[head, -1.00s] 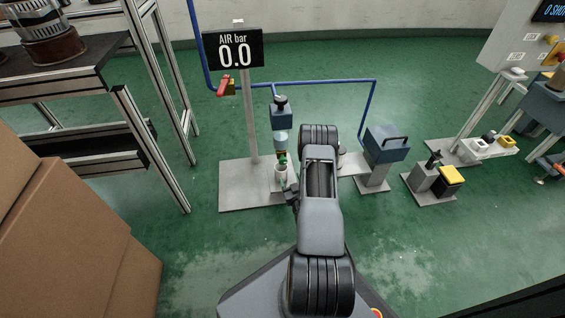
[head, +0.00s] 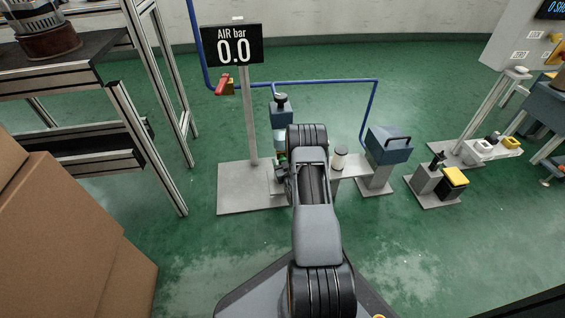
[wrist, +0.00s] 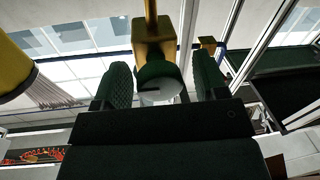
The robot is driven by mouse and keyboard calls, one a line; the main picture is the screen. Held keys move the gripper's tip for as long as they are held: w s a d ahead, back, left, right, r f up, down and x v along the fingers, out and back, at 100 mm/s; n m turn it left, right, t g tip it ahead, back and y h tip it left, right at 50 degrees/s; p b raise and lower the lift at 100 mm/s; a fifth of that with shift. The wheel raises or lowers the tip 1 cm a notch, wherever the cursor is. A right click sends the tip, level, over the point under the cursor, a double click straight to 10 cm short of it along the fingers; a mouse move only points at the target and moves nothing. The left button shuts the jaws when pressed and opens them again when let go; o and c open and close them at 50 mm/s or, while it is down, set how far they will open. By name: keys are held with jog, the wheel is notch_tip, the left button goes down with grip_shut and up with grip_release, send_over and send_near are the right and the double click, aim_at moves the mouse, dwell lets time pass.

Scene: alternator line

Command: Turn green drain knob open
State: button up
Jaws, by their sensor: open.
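The green drain knob (wrist: 155,72) shows in the wrist view below a brass-coloured body (wrist: 152,40), with a pale round face with a dark slot toward the camera. My gripper (wrist: 163,68) is open, its two dark green-padded fingers on either side of the knob. Contact between pads and knob cannot be made out. In the head view the blue air unit (head: 282,117) stands on the grey base plate (head: 238,190). My arm hides most of its lower part and the knob there.
A display (head: 233,45) reads AIR bar 0.0, with a red-handled valve (head: 222,86) below it. Right of my arm are a pale cylinder (head: 339,160) and a blue box (head: 389,146) on a post. Cardboard boxes (head: 62,235) and a shelf frame (head: 150,155) stand left.

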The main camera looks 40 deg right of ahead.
jog(key=shift+c, duration=0.5)
jog(key=shift+a, duration=0.1)
jog(key=c, duration=0.8)
jog(key=m, duration=0.4)
jog(key=shift+t, duration=0.3)
jog(key=m, duration=0.5)
jog(key=shift+f+h, duration=0.1)
jog(key=shift+h, duration=0.2)
jog(key=m, duration=0.5)
jog(key=shift+h, duration=0.4)
jog(key=shift+m+h, duration=0.5)
jog(key=shift+m, duration=2)
